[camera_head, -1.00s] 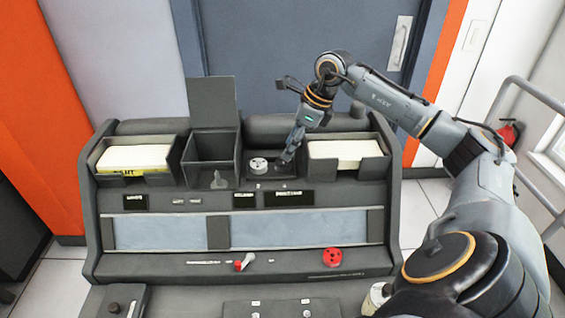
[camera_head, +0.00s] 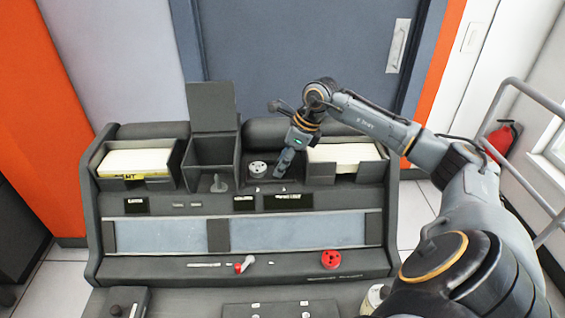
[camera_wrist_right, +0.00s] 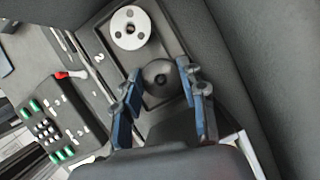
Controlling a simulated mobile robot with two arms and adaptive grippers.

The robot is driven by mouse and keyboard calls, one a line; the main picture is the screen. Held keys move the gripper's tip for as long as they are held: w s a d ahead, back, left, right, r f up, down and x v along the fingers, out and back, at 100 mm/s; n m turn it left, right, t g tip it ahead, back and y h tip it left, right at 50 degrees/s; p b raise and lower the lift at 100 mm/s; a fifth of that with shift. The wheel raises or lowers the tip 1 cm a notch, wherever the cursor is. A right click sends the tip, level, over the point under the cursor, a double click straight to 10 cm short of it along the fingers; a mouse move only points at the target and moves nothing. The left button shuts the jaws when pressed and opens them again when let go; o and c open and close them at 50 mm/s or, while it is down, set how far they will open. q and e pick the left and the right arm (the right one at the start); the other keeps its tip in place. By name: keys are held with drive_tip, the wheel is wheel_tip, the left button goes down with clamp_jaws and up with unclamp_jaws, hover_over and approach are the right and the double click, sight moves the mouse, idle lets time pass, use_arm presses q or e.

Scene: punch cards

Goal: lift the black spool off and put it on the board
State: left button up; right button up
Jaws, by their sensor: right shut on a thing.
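The black spool (camera_wrist_right: 158,76) is a dark round disc in the wrist view, between my right fingertips, over a dark square recess. In the head view my gripper hides it. My right gripper (camera_head: 279,173) is shut on it at the console's upper deck; in the wrist view the blue fingers (camera_wrist_right: 160,70) stand either side of the disc. I cannot tell whether the spool still touches the recess. I cannot tell for sure which surface is the board; a pale blue-grey panel (camera_head: 297,230) spans the console front. My left gripper is not in view.
A white spool (camera_head: 257,168) sits just left of my right gripper; it also shows in the wrist view (camera_wrist_right: 130,28). Card trays (camera_head: 160,181) and (camera_head: 348,178) flank the deck. A red knob (camera_head: 331,260) and a red-tipped lever (camera_head: 243,264) are on the lower ledge.

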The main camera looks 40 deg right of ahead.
drive_tip(key=shift+r, duration=0.65)
drive_tip(key=s+a+r, duration=0.4)
drive_tip(key=s+r, duration=0.1)
drive_tip(key=r, duration=0.3)
drive_tip(key=s+a+r, duration=0.5)
drive_tip(key=r, duration=0.2)
drive_tip(key=shift+s+a+r+p, duration=0.2)
drive_tip(key=shift+r+p, duration=0.1)
drive_tip(key=shift+r, duration=0.1)
